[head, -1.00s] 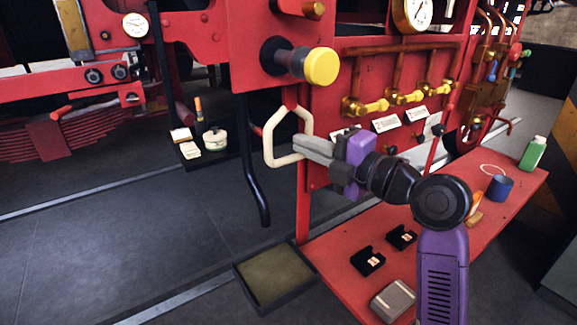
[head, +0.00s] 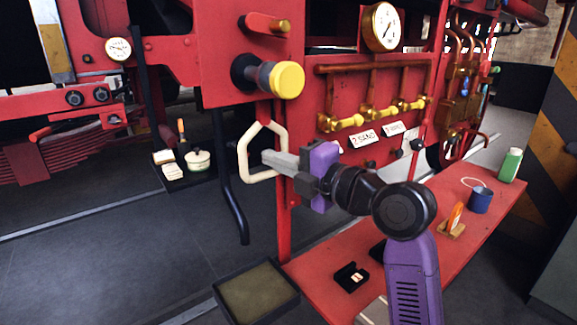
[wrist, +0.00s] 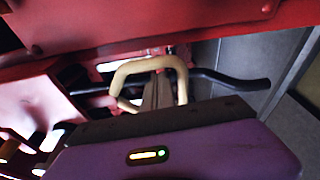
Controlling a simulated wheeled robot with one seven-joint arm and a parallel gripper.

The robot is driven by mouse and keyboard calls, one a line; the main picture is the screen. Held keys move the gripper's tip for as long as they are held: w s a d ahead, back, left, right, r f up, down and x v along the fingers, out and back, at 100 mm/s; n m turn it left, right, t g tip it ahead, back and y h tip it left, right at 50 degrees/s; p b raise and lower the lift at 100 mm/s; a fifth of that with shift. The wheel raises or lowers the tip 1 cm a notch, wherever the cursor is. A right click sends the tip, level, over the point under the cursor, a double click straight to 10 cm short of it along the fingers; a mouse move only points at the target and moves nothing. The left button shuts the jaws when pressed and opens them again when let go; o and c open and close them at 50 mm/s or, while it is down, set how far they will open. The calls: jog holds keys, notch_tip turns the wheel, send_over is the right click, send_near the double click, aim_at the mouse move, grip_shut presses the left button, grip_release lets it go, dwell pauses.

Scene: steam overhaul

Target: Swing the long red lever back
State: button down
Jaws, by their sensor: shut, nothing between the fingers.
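The loop hangs below the yellow-capped knob (head: 287,80). In the wrist view the fingers (wrist: 157,92) overlap the opening of the cream loop (wrist: 150,63). Whether they touch it, I cannot tell. The rod is not recognisable in the wrist view.
A red bench (head: 330,250) runs below the panel, with a blue cup (head: 480,200), a green bottle (head: 510,165) and a small black box (head: 351,277). A bent black pipe (head: 225,190) hangs left of the loop. A shallow tray (head: 256,292) is below. Dark floor is open at left.

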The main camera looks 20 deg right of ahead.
jog(key=s+d+b, duration=0.1)
jog(key=s, duration=0.8)
jog(key=shift+s+d+b, duration=0.3)
jog(key=shift+s+b, duration=0.05)
jog(key=shift+f, duration=0.1)
jog(key=d+r+m+t+h, duration=0.35)
jog(key=d+m+t, duration=0.2)
jog(key=m, duration=0.55)
jog(key=s+d+f+m+h, duration=0.3)
jog(key=s+f+m+h, duration=0.3)
jog(key=f+m, duration=0.5)
jog(key=s+a+f+g, duration=0.2)
jog(key=s+f, duration=0.5)
jog(key=s, duration=0.3)
jog(key=s+a+f+m+g+p, duration=0.1)
jog(key=s+a+f+g, duration=0.1)
jog(key=s+f, duration=0.4)
jog(key=s+a+f+m+g+y+p, duration=0.1)
jog(key=s+f, duration=0.6)
jog(key=s, duration=0.9)
jog(key=shift+a+f+g, duration=0.3)
jog(key=shift+a+g, duration=0.45)
jog(key=shift+a, duration=0.25)
